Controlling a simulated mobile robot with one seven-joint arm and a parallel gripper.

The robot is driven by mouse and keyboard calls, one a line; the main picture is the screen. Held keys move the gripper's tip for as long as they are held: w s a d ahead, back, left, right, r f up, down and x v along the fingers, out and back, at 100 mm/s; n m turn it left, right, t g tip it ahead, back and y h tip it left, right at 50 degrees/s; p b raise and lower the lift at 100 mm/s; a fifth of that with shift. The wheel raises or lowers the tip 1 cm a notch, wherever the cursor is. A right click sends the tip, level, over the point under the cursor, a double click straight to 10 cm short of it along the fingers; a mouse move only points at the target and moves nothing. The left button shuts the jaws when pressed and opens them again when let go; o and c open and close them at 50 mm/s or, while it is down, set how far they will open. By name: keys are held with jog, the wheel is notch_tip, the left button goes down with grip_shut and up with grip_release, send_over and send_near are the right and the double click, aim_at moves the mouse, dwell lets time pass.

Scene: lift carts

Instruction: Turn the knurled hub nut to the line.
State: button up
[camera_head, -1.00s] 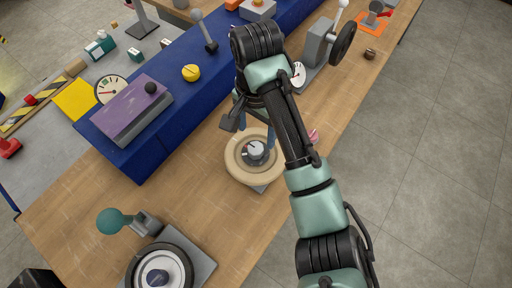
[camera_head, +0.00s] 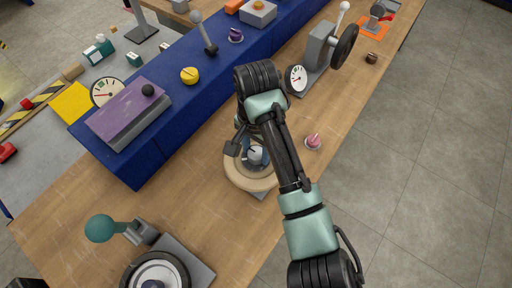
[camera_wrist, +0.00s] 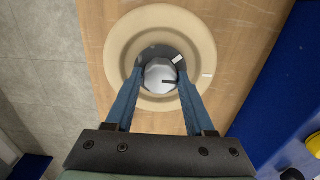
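The knurled hub nut (camera_wrist: 160,74) is a pale grey knob with a dark pointer line, in the grey centre of a beige wheel (camera_wrist: 120,38). A short white line shows on the hub at the nut's upper right, apart from the pointer, which points right in the wrist view. In the head view the nut (camera_head: 256,155) is partly hidden by my arm. My gripper (camera_wrist: 160,76) is over the wheel, its blue fingertips on either side of the nut. A narrow gap seems to show at each side; contact is not clear.
A pink knob (camera_head: 313,141) sits right of my arm. A flywheel unit (camera_head: 190,260) with a teal ball handle (camera_head: 100,228) is in front. A blue raised bench (camera_head: 150,150) runs along the left. A grey stand with handwheel (camera_head: 343,45) is behind. Bare wood lies around the wheel.

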grip_shut()
jog(key=shift+r+n+p, duration=0.1)
jog(key=shift+n+p, duration=0.3)
jog(key=n+p, duration=0.2)
jog(key=n, duration=0.1)
jog(key=shift+n+p, duration=1.4)
jog(key=shift+n, duration=1.1)
jog(key=o, duration=0.5)
grip_release()
